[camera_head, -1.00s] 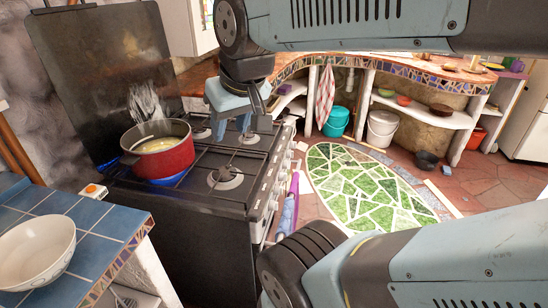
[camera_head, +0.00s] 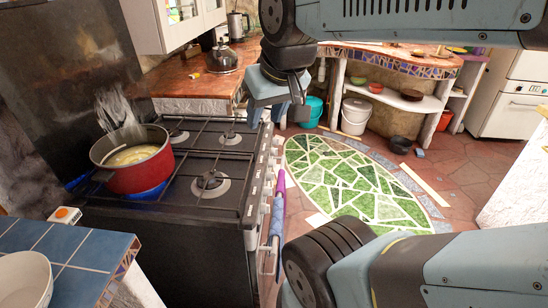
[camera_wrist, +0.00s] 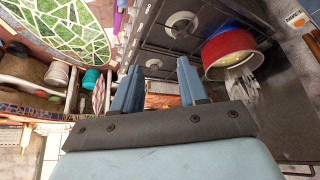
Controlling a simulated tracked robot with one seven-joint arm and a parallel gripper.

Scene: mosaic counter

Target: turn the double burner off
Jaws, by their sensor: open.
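The black stove (camera_head: 215,158) stands at the left, its row of pale knobs (camera_head: 268,165) along its right-hand front edge. A red pot (camera_head: 133,170) with pale contents sits on one burner, with blue flame glowing under it. Another burner (camera_head: 210,184) nearer the knobs is bare and shows no flame. I cannot tell which knob belongs to the double burner. My gripper (camera_head: 277,116) is open and empty, pointing down near the far end of the knob row, apart from it as far as I can see. In the wrist view its two blue fingers (camera_wrist: 159,72) are spread, with the stove beyond.
A blue-tiled counter (camera_head: 75,250) with a white bowl (camera_head: 25,280) is at the near left. A kettle (camera_head: 222,57) stands on the wooden counter behind. A purple and blue cloth (camera_head: 277,215) hangs at the stove front. Floor with a green mosaic (camera_head: 350,180) lies open at the right.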

